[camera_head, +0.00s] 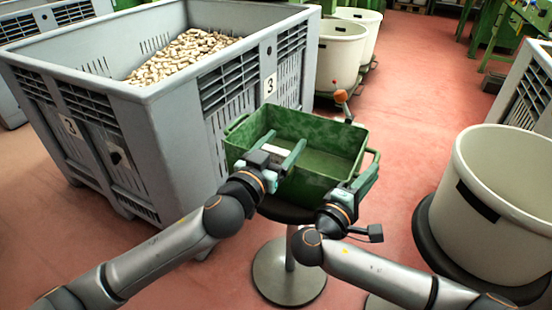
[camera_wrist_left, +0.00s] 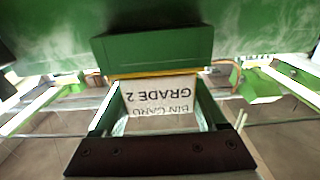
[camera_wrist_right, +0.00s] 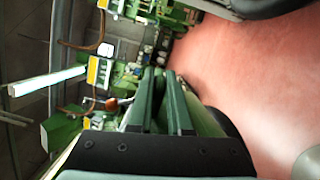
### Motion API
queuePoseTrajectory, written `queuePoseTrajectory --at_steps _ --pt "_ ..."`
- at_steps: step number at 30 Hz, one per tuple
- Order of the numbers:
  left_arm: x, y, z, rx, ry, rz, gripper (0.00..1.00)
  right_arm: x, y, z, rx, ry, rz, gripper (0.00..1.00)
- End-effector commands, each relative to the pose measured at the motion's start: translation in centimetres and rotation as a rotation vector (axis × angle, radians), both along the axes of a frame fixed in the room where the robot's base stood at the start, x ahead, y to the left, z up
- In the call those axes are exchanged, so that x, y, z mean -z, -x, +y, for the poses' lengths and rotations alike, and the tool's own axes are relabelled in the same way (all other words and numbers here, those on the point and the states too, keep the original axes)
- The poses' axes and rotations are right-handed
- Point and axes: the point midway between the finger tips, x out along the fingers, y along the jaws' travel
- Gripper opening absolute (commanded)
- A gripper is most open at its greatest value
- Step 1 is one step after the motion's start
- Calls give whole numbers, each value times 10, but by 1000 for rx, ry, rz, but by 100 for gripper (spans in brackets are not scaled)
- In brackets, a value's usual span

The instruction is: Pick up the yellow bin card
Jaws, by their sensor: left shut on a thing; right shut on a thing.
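The bin card (camera_wrist_left: 158,95) shows in the left wrist view as a white face reading "BIN CARD GRADE 2", upside down, with a yellow edge at its far side. My left gripper (camera_wrist_left: 160,100) is shut on it, one finger at each side. In the head view the left gripper (camera_head: 288,138) is over the left part of the green crate (camera_head: 325,133), and the card (camera_head: 258,151) is a small pale patch between its fingers. My right gripper (camera_head: 371,170) is shut at the crate's right end, on its handle or rim; its fingers (camera_wrist_right: 165,100) are close together in the right wrist view.
The crate stands on a round stool with a metal base (camera_head: 288,272). A large grey bin (camera_head: 140,120) of corks stands at the left. A cream tub (camera_head: 495,210) stands at the right, more tubs (camera_head: 340,55) behind. Red floor (camera_head: 425,90) is clear at the back right.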

Motion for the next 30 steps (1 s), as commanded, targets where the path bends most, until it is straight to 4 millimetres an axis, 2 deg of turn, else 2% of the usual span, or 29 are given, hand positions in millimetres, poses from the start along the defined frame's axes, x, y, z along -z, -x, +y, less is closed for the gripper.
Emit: queuePoseTrajectory --at_steps 8,11,21,25,30 --pt "-5 0 0 -1 2 -1 21 0 0 0 -1 0 2 0" --pt "-19 0 0 1 4 -4 21 0 0 0 -1 0 2 0" --pt "-84 0 -1 1 2 -3 21 0 0 0 -1 0 2 0" --pt "-97 0 0 1 1 -2 21 0 0 0 -1 0 2 0" --pt "-101 0 -1 1 0 0 21 0 0 0 -1 0 2 0"
